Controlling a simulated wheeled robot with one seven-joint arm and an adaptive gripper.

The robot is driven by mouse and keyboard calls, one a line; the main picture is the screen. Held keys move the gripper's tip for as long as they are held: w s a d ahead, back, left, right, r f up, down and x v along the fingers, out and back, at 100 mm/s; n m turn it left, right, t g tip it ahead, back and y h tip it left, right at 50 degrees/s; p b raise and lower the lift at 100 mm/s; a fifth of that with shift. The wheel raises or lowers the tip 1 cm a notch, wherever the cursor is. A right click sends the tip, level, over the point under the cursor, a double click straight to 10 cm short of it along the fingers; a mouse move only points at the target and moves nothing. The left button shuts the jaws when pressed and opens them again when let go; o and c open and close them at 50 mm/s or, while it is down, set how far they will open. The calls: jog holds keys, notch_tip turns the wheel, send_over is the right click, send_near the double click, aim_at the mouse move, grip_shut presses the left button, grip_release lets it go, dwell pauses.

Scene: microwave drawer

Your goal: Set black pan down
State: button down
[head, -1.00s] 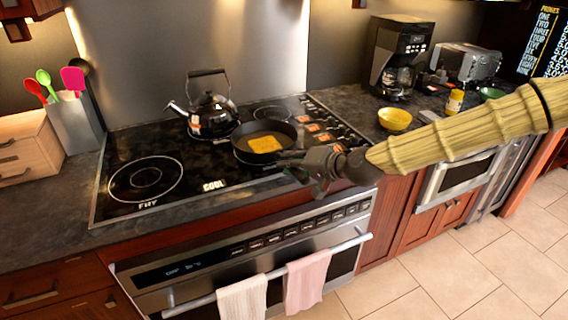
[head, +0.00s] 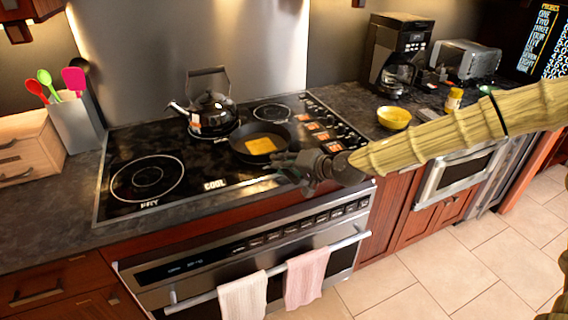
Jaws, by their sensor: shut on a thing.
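The black pan (head: 243,152) is at the right front part of the black glass cooktop (head: 118,201), with a flat yellow-orange piece (head: 260,146) lying in it. The pan looks level; I cannot tell whether its base touches the glass. My gripper (head: 284,163) is at the pan's right side, shut on its handle, which is mostly hidden by the fingers. My arm reaches in from the right.
A black kettle (head: 209,113) stands just behind and left of the pan. A yellow bowl (head: 394,118), a coffee maker (head: 396,55) and a toaster (head: 468,60) are on the right counter. The left front burner (head: 147,178) is clear.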

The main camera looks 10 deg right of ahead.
dwell(0.3)
jog(key=c, duration=1.3)
grip_release()
jog(key=shift+b+v, duration=0.85)
jog(key=shift+v, duration=5.15)
jog(key=shift+s, duration=0.1)
